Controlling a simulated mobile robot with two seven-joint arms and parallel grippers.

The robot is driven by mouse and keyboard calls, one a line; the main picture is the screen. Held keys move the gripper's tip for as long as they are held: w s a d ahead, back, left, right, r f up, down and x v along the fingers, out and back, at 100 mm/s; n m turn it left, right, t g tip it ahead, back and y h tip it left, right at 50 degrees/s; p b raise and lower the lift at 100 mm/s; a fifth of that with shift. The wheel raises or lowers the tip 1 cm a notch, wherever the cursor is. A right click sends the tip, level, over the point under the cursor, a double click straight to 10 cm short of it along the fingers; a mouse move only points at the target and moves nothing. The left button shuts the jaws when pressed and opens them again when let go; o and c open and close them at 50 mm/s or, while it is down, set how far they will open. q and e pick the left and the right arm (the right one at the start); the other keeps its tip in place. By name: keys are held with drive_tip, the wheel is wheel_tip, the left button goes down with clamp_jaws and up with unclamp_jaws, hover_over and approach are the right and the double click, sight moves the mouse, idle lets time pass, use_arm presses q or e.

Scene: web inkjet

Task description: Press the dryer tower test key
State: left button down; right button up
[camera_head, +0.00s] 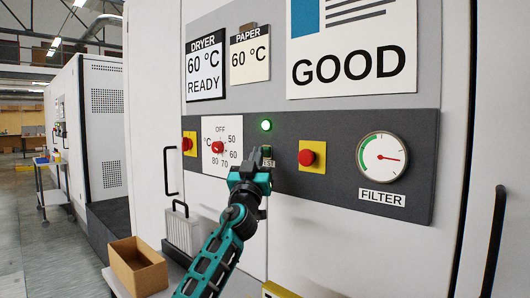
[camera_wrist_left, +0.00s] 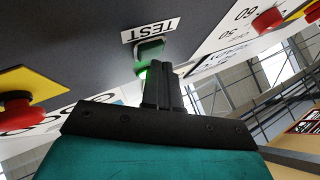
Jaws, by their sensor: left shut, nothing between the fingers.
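The dryer tower's dark grey control panel (camera_head: 340,152) faces me. In the head view the key is mostly hidden behind my gripper; part of the label (camera_head: 268,164) shows. My left gripper (camera_head: 257,160) is shut and empty, its fingertips at the key. In the left wrist view the closed fingers (camera_wrist_left: 160,72) point toward the key; I cannot tell whether they touch it. A green lamp (camera_head: 266,125) glows above the key. My right gripper is out of view.
Red stop buttons on yellow plates sit right (camera_head: 307,157) and left (camera_head: 188,144) of the key. A red temperature knob (camera_head: 217,147) and a filter gauge (camera_head: 383,157) share the panel. The dryer sign (camera_head: 205,65) reads 60 °C READY. A cardboard box (camera_head: 138,266) stands lower left.

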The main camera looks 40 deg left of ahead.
use_arm(q)
drive_tip(key=shift+s, duration=0.4)
drive_tip(key=s, duration=0.1)
drive_tip(key=s+p, duration=0.1)
drive_tip(key=s, duration=0.1)
drive_tip(key=s+p, duration=0.1)
drive_tip(key=s, duration=0.1)
drive_tip(key=shift+a, duration=0.25)
idle(0.9)
